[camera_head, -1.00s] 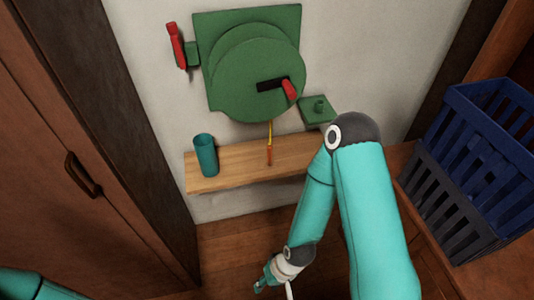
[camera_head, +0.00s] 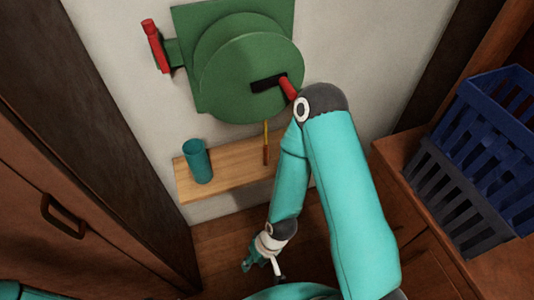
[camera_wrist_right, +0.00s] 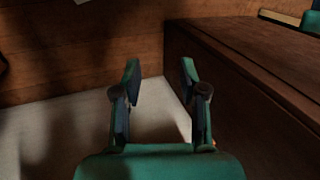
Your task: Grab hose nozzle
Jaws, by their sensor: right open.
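A red nozzle-like piece (camera_head: 155,45) sits upright in a green bracket at the left of a round green wall reel (camera_head: 245,75). A thin yellow piece with a red-brown lower end (camera_head: 265,148) hangs below the reel, in front of the shelf; I cannot tell whether it is a hose end. My right gripper (camera_head: 250,263) is low, below the shelf and well apart from both. In the right wrist view my right gripper (camera_wrist_right: 158,85) is open, with nothing between its fingers. My left gripper is out of view.
A wooden shelf (camera_head: 230,175) with a teal cup (camera_head: 197,162) juts from the wall under the reel. A blue crate (camera_head: 495,110) stands on a dark crate on the right cabinet. A brown door is at left. Wooden floor shows below the shelf.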

